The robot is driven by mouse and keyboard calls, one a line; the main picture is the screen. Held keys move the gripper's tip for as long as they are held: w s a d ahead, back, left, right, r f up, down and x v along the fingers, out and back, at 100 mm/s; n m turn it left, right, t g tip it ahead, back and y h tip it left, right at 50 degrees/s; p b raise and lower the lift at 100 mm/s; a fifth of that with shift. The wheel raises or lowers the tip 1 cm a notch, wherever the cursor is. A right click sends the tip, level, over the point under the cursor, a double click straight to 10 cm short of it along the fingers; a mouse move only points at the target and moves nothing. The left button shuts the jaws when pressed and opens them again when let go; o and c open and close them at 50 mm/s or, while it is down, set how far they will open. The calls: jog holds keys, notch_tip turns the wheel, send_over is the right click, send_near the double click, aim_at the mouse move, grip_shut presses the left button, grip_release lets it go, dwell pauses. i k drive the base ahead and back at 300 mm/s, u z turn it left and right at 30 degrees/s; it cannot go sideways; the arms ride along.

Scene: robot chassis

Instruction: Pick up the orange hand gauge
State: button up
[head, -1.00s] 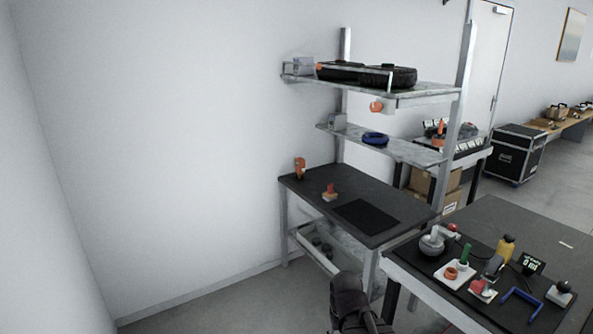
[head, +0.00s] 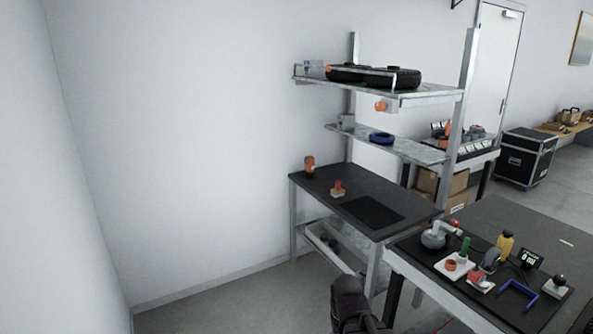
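No thing in the head view can be surely told as the orange hand gauge. A small upright orange object (head: 309,165) stands at the back left of the dark workbench (head: 345,228). A small red-orange piece on a pale base (head: 338,188) stands to its right. Another orange object (head: 381,106) shows just under the top shelf. A dark part of my arm rises at the bottom edge, in front of the workbench. My gripper's fingers do not show.
A dark table (head: 490,213) at the right holds an orange ring on a white block (head: 451,265), a yellow bottle (head: 505,243) and a blue U-shaped piece (head: 518,294). A blue ring (head: 381,138) lies on the middle shelf. Floor at the lower left is clear.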

aim_at(309, 161)
jog(key=k, duration=0.3)
jog(key=z, duration=0.05)
jog(key=i, duration=1.15)
jog(key=u, duration=0.4)
jog(key=i, duration=1.55)
